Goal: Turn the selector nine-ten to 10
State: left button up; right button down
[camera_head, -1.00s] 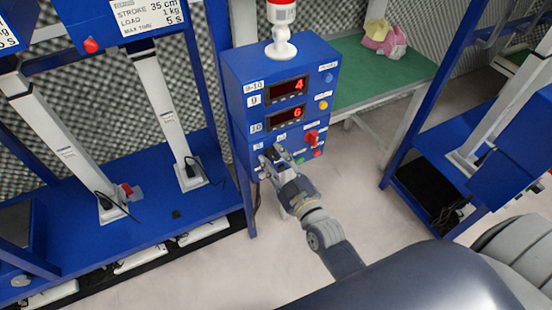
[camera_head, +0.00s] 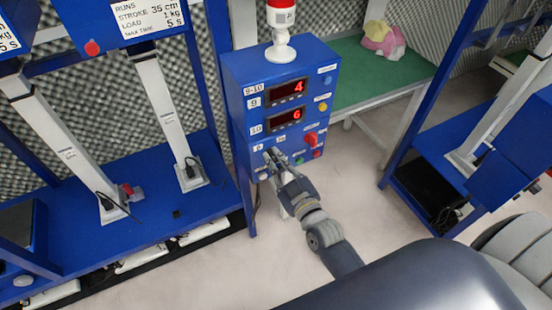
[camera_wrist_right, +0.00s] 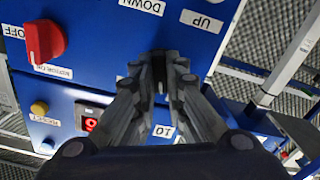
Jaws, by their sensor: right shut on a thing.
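The blue control box (camera_head: 240,100) stands upright with its sloped front toward me. My right gripper (camera_head: 270,155) reaches the lower left of that front, below the "10" display. In the right wrist view my right gripper (camera_wrist_right: 160,68) is shut at the panel, its fingertips together on the selector nine-ten. A small white label (camera_head: 257,148) sits just left of the fingertips. My left gripper is not in view.
A red switch (camera_head: 310,138) sits right of my fingertips; it also shows in the wrist view (camera_wrist_right: 43,40). Small buttons lie nearby. Two red displays read 4 and 6. A white-and-red lamp (camera_head: 280,30) tops the box. Blue rigs (camera_head: 130,220) stand left; a green table (camera_head: 370,75) stands behind.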

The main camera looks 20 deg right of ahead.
jog(key=m+p, duration=0.1)
jog(key=m, duration=0.3)
jog(key=shift+r+p, duration=0.15)
jog(key=shift+p, duration=0.15)
jog(key=m+p, duration=0.1)
jog(key=m, duration=0.4)
jog(key=shift+d+m, duration=0.15)
jog(key=shift+m, duration=0.25)
jog(key=c, duration=1.6)
grip_release()
jog(key=shift+c, duration=0.2)
jog(key=shift+s, duration=0.3)
jog(key=s, duration=1.1)
jog(key=shift+s+d, duration=0.2)
jog(key=shift+d, duration=0.25)
